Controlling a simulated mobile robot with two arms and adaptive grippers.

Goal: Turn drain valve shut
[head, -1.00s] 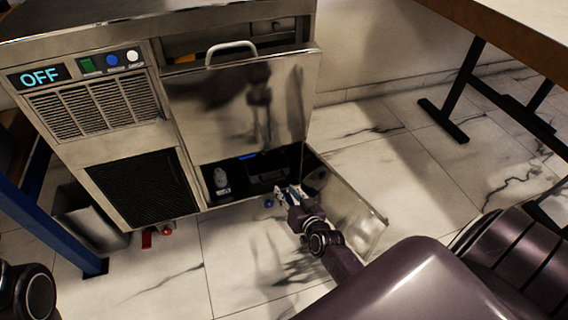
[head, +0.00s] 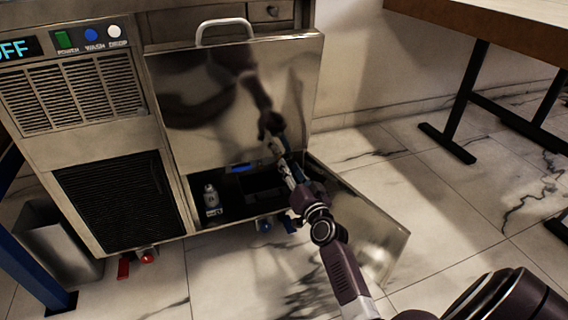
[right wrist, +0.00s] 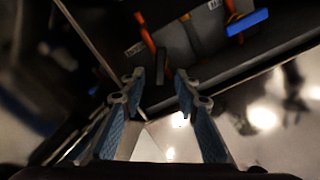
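Under the machine (head: 110,205), a valve with a red handle (head: 124,268) and red knob (head: 147,257) sits at lower left. A blue valve (head: 265,225) with a blue handle (head: 289,226) sits below the open compartment. I cannot tell which is the drain valve. A blue bar (head: 242,168) shows inside the compartment and in the right wrist view (right wrist: 248,21). My right gripper (head: 282,160) is at the compartment opening, above the blue valve. Its fingers (right wrist: 160,88) are spread with nothing between them. My left gripper is out of view.
The hinged lower door (head: 365,215) stands open to the right of my right gripper. A raised steel panel (head: 225,100) hangs above the opening. A small bottle (head: 211,200) stands inside. Orange hoses (right wrist: 146,32) show inside. A table (head: 480,40) stands at right.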

